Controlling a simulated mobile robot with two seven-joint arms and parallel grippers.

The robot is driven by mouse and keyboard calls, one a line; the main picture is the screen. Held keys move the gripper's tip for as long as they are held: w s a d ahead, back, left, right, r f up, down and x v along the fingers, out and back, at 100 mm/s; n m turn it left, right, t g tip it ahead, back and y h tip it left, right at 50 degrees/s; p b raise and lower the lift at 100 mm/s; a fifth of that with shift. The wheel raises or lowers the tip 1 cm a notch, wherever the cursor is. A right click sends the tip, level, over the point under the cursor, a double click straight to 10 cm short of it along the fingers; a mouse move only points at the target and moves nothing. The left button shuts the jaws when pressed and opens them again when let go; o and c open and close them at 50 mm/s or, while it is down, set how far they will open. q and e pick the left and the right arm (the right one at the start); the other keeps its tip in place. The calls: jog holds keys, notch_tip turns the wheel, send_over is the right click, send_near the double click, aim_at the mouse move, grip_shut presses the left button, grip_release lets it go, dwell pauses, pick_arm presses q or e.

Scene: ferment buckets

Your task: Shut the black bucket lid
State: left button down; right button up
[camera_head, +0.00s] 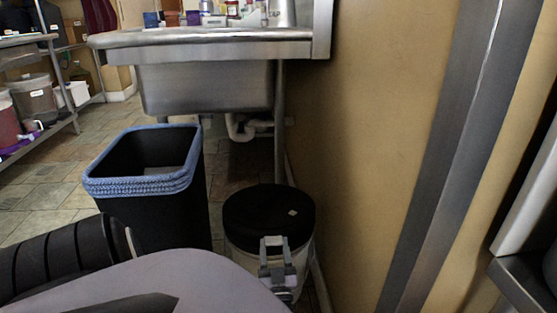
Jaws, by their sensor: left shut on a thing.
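The black bucket lid (262,212) is a round dark disc with a small pale mark. It lies roughly flat over the top of a whitish bucket (240,261) on the floor beside the wall. Whether its rim is fully seated cannot be told. My left gripper (274,243) is at the lid's near edge, shut on the lid there. My left arm covers the lower part of the bucket. My right gripper is not in view.
A black bin (165,217) with a blue liner stands close left of the bucket. A steel sink (205,87) and its pipe are behind. The tan wall (350,150) is close on the right. Open tiled floor (50,190) lies at the left.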

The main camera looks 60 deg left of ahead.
pick_arm(q)
jog(key=shift+a+f, duration=0.1)
jog(key=shift+a, duration=0.1)
jog(key=shift+c, duration=2)
grip_release()
jog(key=shift+d, duration=0.1)
